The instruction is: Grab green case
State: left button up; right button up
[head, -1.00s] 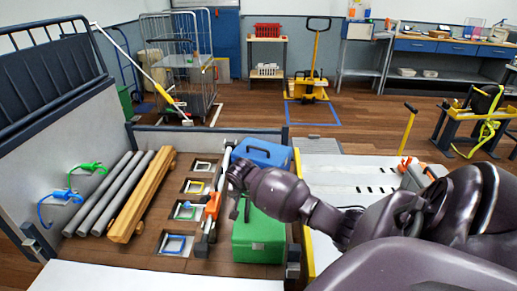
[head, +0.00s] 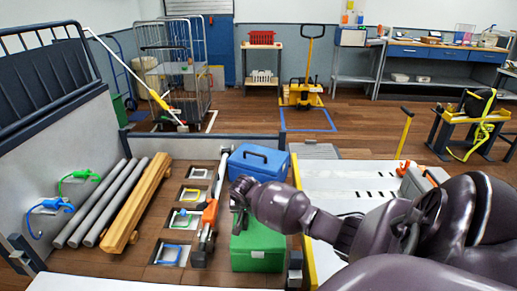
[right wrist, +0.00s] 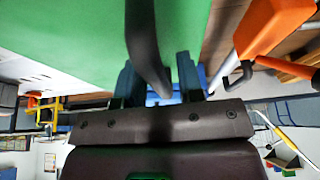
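The green case (head: 258,250) stands on the wooden deck of the strap wall, at the front right beside the yellow edge. My right gripper (head: 239,208) points down at the top of the case, near its left side, and its wrist hides part of the lid. In the right wrist view, the green case (right wrist: 75,45) fills the upper left. Its dark curved handle (right wrist: 146,45) runs down to between the fingers of my right gripper (right wrist: 160,82). The fingers are apart, with a gap visible beside the handle. My left gripper is not in view.
A blue case (head: 258,163) stands just behind the green one. An orange-handled strap bar (head: 209,215) lies close on its left. Grey pipes (head: 105,205), a wooden beam (head: 137,205) and small framed slots (head: 185,218) are further left. A white platform (head: 345,190) is on the right.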

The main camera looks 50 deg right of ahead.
grip_shut()
dwell(1.1)
